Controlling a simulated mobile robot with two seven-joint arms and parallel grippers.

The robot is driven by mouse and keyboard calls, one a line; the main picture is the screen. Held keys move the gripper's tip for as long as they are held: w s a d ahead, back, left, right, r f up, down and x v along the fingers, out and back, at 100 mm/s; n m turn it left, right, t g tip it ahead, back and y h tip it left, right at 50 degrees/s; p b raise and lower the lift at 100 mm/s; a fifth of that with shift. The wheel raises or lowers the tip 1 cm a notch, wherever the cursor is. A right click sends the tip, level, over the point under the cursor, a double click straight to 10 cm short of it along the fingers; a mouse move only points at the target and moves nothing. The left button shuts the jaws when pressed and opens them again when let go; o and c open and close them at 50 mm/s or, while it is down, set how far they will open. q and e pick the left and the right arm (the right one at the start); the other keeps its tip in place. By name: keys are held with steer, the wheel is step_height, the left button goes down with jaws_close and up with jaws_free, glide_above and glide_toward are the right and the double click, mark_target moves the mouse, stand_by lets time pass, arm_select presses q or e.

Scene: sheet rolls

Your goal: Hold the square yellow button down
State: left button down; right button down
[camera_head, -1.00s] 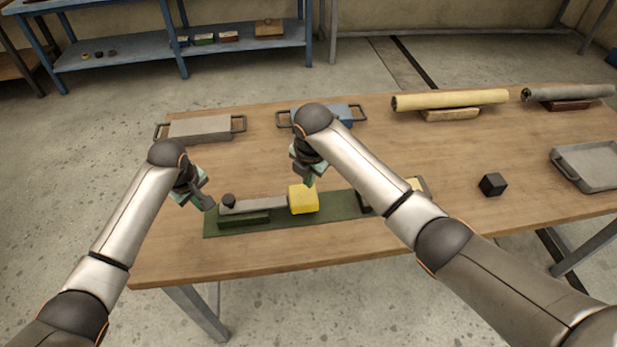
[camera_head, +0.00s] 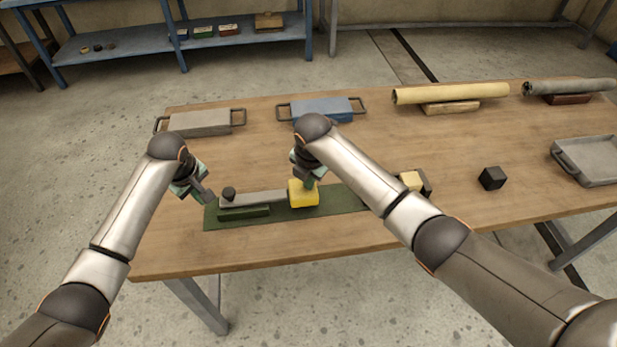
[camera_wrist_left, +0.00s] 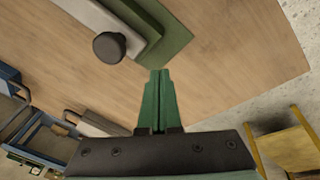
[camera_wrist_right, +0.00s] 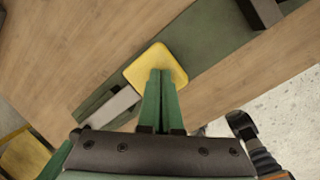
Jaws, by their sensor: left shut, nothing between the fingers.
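The square yellow button (camera_head: 303,197) sits on a dark green base plate (camera_head: 336,200) near the table's front edge. A grey bar runs left from it to a black knob (camera_head: 229,192). My right gripper (camera_head: 309,185) is shut and empty, pointing down with its tips at the button's top. The right wrist view shows the shut fingertips (camera_wrist_right: 161,74) over the yellow face (camera_wrist_right: 150,66). They look in contact; I cannot tell how far the button is pressed. My left gripper (camera_head: 210,202) is shut and empty, left of the knob, also in the left wrist view (camera_wrist_left: 159,74).
My right forearm hides the plate's right end; a dark piece with a pale yellow block (camera_head: 411,180) stands beyond it. Grey (camera_head: 200,124) and blue (camera_head: 322,109) handled blocks and rolls (camera_head: 450,94) lie behind.

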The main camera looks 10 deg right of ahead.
mark_target(309, 192)
steer(key=shift+s+f, duration=0.15)
steer(key=shift+f, duration=1.45)
steer(key=shift+s+f, duration=0.1)
arm_select(q)
steer(key=shift+d, duration=0.1)
